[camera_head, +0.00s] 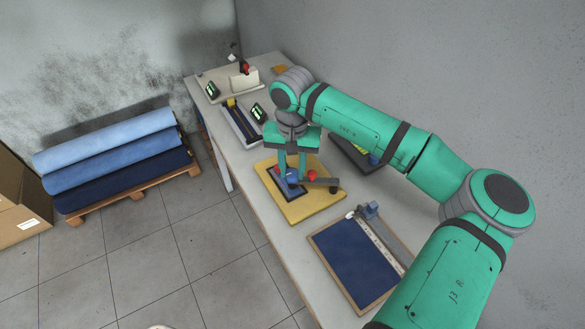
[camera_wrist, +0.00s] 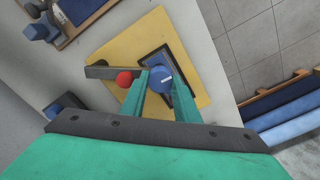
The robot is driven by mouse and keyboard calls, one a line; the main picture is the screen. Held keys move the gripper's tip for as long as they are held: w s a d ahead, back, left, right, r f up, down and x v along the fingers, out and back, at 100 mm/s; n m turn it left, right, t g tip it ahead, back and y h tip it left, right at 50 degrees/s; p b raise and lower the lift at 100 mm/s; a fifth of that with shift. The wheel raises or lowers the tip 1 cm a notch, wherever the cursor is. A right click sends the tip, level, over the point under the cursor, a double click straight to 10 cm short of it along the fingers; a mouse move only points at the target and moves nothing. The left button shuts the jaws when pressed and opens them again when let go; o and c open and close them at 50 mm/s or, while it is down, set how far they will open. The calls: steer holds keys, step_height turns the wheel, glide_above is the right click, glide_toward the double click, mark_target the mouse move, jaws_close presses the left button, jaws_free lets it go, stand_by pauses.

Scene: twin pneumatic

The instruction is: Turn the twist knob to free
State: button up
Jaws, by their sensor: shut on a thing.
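The twist knob (camera_wrist: 161,79) is a round blue knob with a white line on its face, on a dark panel (camera_wrist: 180,60) set in a yellow board. My gripper (camera_wrist: 158,84) is shut on the knob, with one green finger on each side of it in the wrist view. In the head view my gripper (camera_head: 291,178) points down over the yellow board (camera_head: 312,210), and the blue knob (camera_head: 292,176) shows between the fingers. A red ball-shaped knob (camera_wrist: 124,79) sits just left of the left finger in the wrist view, near a dark grey bar (camera_wrist: 100,72).
A wooden-framed blue panel (camera_head: 348,262) lies nearer on the table. A tray (camera_head: 240,125) and small devices with green displays (camera_head: 212,89) stand farther back. Blue fabric rolls (camera_head: 115,160) lie on a pallet left of the table. A cardboard box (camera_head: 22,205) stands at far left.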

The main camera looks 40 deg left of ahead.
steer(key=m, duration=0.8)
steer(key=shift+m, duration=0.3)
steer(key=m, duration=0.4)
steer(key=shift+m, duration=0.3)
steer(key=m, duration=1.7)
steer(key=shift+m, duration=0.4)
steer(key=shift+s+m, duration=0.1)
steer(key=shift+m, duration=1.7)
